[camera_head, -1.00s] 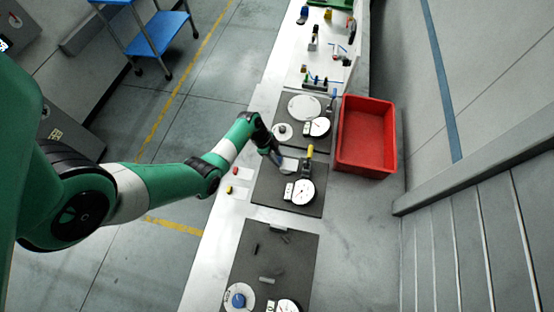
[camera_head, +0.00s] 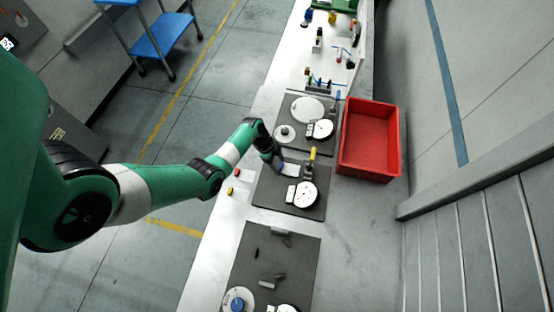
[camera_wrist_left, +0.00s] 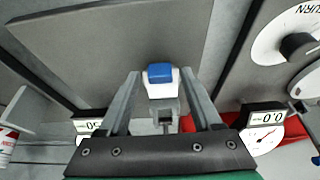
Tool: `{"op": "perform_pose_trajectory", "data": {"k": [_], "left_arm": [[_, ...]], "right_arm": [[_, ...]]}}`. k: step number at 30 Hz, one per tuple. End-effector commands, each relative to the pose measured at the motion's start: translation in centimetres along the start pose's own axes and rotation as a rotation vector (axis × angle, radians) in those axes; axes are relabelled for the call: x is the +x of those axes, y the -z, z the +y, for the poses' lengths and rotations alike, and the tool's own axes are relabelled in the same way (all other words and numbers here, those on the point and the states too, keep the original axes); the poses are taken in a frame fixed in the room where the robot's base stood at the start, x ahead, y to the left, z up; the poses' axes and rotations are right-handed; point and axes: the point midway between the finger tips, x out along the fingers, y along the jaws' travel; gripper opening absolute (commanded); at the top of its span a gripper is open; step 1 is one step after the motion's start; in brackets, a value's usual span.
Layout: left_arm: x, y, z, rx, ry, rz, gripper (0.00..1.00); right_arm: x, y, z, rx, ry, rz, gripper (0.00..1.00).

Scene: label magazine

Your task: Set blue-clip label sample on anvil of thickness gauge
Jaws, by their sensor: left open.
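My left gripper (camera_head: 277,164) is open over the middle dark mat on the bench; its two fingers (camera_wrist_left: 164,82) show in the left wrist view. Between and just beyond the fingers is a blue clip (camera_wrist_left: 159,72) with a white part below it; the fingers stand apart from it on both sides. A grey block (camera_wrist_left: 165,108) shows under the white part; I cannot tell how they touch. In the head view a small white piece (camera_head: 290,168) lies at the gripper, beside the gauge with a yellow top (camera_head: 312,154) and white dial (camera_head: 306,195). My right gripper is not in view.
A red bin (camera_head: 370,140) stands right of the mats. Another gauge dial (camera_head: 322,129) and round plates are on the mat behind. The near mat (camera_head: 260,240) holds small parts and a blue-centred disc (camera_head: 238,300). Small red and yellow buttons (camera_head: 230,190) lie left of the gripper.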

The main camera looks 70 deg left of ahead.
Motion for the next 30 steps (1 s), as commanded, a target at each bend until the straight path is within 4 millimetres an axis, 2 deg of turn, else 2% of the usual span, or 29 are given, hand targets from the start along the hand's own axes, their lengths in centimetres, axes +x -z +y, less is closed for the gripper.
{"op": "perform_pose_trajectory", "data": {"k": [4,12,15,20,30], "left_arm": [[-2.3,0.2,0.0,-0.001,0.002,0.000,0.66],[-8.9,0.2,-0.1,-0.001,0.004,0.001,0.66],[-10.6,0.1,-0.1,-0.001,0.004,0.001,0.66],[-12.0,0.1,-0.1,0.000,0.002,0.001,0.66],[-12.1,0.0,0.0,0.000,0.000,0.000,0.66]], "right_arm": [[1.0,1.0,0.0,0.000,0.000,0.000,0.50],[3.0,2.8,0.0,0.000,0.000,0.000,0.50],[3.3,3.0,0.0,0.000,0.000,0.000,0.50],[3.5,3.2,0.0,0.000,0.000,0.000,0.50],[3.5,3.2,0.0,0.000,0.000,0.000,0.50]]}}
